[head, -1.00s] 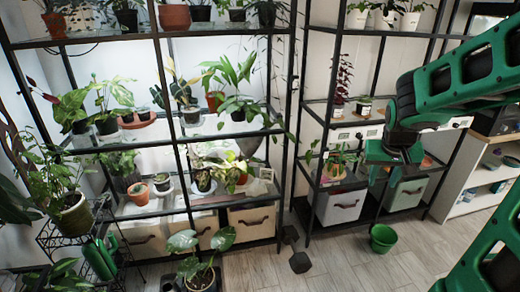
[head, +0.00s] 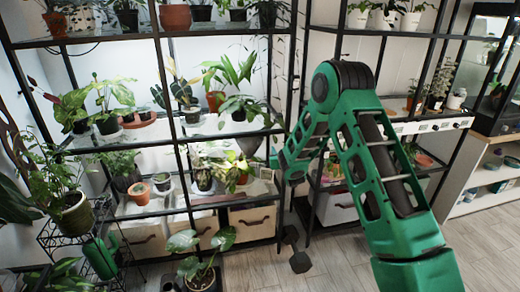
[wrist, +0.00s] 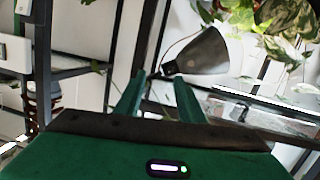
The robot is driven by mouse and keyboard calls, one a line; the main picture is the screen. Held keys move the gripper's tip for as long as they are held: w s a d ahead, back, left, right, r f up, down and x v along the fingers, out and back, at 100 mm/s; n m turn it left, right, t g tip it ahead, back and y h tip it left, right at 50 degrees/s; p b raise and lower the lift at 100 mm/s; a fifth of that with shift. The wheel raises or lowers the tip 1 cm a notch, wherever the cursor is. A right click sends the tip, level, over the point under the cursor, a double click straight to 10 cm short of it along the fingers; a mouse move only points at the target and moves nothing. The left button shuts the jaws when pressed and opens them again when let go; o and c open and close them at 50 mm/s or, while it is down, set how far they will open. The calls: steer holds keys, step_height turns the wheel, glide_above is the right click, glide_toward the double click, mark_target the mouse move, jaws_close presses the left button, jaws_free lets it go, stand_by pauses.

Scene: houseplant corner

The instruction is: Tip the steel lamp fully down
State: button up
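The steel lamp (wrist: 200,52) is a grey cone-shaped shade in the wrist view. Its narrow neck points left and its wide mouth faces right in that picture. In the head view the lamp (head: 250,145) shows small beside the shelf post, below leafy plants. My gripper (wrist: 158,85) has its two green fingers spread with a gap between them and nothing held. The lamp's neck lies just beyond and right of the gap; I cannot tell whether anything touches. In the head view my gripper (head: 273,161) is close to the lamp, partly hidden by my wrist.
Black shelf posts and glass shelves with several potted plants surround the lamp. Variegated leaves (wrist: 285,20) hang near its mouth. A fabric bin (head: 252,221) sits below, and a leafy floor plant (head: 200,270) stands in front. Wooden floor is free at the bottom centre.

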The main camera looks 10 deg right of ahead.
steer(key=t+y, duration=0.2)
glide_toward(260, 144)
steer(key=s, duration=0.3)
steer(key=n, duration=0.1)
steer(key=w, duration=1.1)
steer(key=shift+a+f, duration=0.1)
steer(key=shift+a, duration=0.05)
steer(key=shift+c, duration=0.6)
jaws_close()
steer(key=shift+a, duration=0.25)
steer(key=shift+d, duration=0.2)
